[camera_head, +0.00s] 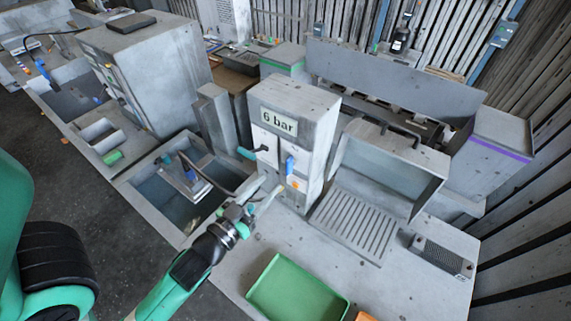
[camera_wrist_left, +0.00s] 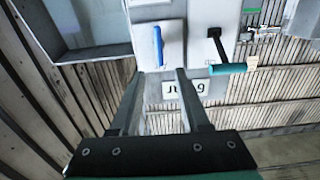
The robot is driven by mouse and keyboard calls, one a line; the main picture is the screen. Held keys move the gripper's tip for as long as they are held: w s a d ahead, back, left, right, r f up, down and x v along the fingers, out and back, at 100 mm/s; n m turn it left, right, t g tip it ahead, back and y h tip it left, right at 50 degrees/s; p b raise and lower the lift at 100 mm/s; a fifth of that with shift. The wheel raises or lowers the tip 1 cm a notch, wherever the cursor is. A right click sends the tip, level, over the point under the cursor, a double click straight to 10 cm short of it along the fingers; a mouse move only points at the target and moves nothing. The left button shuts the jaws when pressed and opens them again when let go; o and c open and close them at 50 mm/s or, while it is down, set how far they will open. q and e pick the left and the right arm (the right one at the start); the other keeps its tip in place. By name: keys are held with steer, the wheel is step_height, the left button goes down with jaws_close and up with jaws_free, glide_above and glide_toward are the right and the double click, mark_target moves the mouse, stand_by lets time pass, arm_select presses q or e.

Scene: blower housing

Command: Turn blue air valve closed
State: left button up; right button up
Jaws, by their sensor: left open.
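The blue air valve (camera_head: 290,164) is an upright blue lever on the front of a grey cabinet, below and right of a "6 bar" sign (camera_head: 278,121). In the left wrist view, which looks upside down, the blue lever (camera_wrist_left: 158,46) stands on a pale plate just beyond my fingertips. My left gripper (camera_head: 264,187) is open and empty, in front of the cabinet, left of and below the lever. Its two fingers (camera_wrist_left: 161,72) point towards the plate, with a visible gap between them. They do not appear to touch the lever. My right gripper is not in view.
A teal-handled lever (camera_head: 246,153) sticks out left of the blue one; it also shows in the left wrist view (camera_wrist_left: 228,68). A sunken basin (camera_head: 160,194) lies left. A green tray (camera_head: 296,291) sits in front. A box with a grated floor (camera_head: 352,222) stands right.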

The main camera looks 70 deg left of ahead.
mark_target(286, 165)
arm_select(q)
steer(key=p+x, duration=0.1)
steer(key=x, duration=0.7)
steer(key=shift+w+a, duration=0.1)
steer(key=shift+w, duration=0.2)
steer(key=shift+c, duration=0.3)
jaws_close()
